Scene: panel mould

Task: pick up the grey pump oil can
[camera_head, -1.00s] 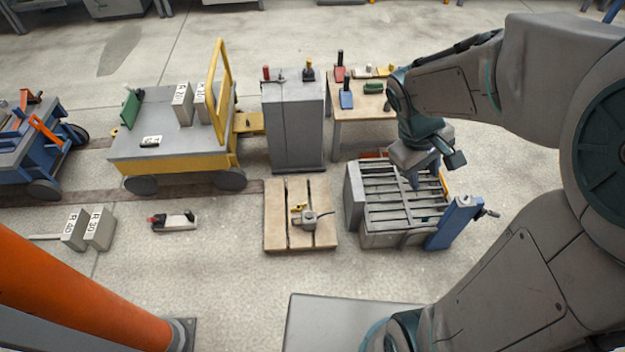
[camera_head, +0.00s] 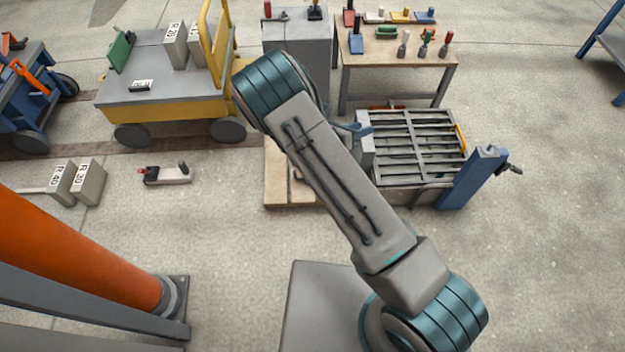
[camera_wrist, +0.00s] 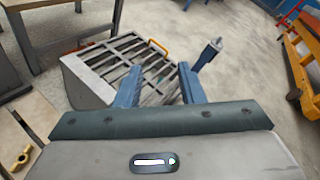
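No thing is clearly recognisable as the grey pump oil can. A small grey item with brass parts (camera_wrist: 22,160) shows at the lower left edge of the wrist view, on the wooden pallet (camera_head: 277,185); in the head view my arm mostly hides it. Several small upright items stand on the workbench, one of them greyish (camera_head: 403,43); they are too small to identify. My gripper (camera_wrist: 159,70) is open, with two blue fingers apart and nothing between them. In the head view my forearm largely hides it, beside the slatted crate.
The slatted metal crate (camera_head: 408,147) with a blue post (camera_head: 472,178) stands right of the pallet. The workbench (camera_head: 442,60) and a grey cabinet (camera_head: 297,38) stand behind. A yellow trolley (camera_head: 160,108) is at left.

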